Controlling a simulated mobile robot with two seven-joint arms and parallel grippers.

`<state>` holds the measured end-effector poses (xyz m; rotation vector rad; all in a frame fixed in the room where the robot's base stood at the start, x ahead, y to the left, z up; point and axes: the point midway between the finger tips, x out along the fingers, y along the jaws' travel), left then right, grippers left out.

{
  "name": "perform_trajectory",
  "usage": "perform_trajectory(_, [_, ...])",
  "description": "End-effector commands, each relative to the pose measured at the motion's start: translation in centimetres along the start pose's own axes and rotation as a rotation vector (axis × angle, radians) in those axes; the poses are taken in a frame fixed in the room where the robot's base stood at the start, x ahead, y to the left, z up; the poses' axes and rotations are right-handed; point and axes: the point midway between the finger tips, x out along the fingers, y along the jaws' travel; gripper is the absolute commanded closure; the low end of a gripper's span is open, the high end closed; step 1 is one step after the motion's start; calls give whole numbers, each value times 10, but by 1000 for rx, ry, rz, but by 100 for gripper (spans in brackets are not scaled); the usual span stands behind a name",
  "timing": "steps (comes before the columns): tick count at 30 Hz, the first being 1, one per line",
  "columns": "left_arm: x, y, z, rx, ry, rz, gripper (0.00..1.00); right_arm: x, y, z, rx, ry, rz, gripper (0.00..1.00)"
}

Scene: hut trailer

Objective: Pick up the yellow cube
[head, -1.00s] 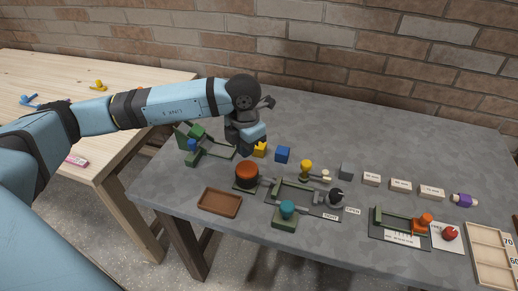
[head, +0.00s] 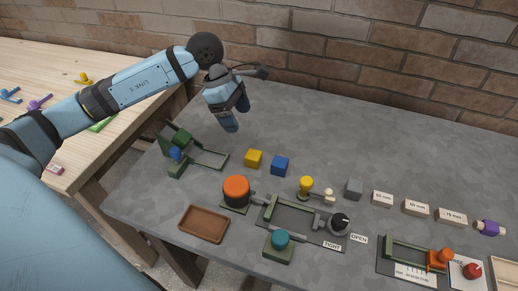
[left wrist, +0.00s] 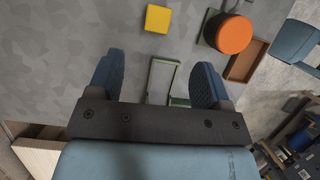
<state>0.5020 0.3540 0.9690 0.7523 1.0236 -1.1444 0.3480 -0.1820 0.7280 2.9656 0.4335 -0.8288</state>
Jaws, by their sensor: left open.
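The yellow cube (head: 254,158) sits on the grey table, left of the blue cube (head: 280,165) with a gap between them. In the left wrist view the yellow cube (left wrist: 158,18) shows near the top, beyond the fingertips. My left gripper (head: 230,122) is above the table, up and to the left of the yellow cube in the head view. It is open and empty, its two fingers (left wrist: 160,78) wide apart. My right gripper is not in view.
A green frame fixture (head: 208,157) stands left of the yellow cube. An orange-topped cylinder (head: 236,190) and a brown tray (head: 204,223) lie in front. A grey cube (head: 354,188) and labelled blocks extend right. The table behind the cubes is clear up to the brick wall.

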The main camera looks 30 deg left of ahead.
Motion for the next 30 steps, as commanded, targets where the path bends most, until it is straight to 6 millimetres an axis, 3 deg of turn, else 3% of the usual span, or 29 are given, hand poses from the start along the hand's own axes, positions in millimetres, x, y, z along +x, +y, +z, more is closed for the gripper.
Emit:
perform_trajectory(5, [13,0,-2,45,-16,0,28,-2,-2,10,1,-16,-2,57])
perform_trajectory(15, [74,0,-2,42,-14,1,28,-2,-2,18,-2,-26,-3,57])
perform_trajectory(23, [90,0,-4,41,-12,2,28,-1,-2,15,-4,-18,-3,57])
perform_trajectory(30, [122,0,-17,40,-13,-1,28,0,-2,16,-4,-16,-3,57])
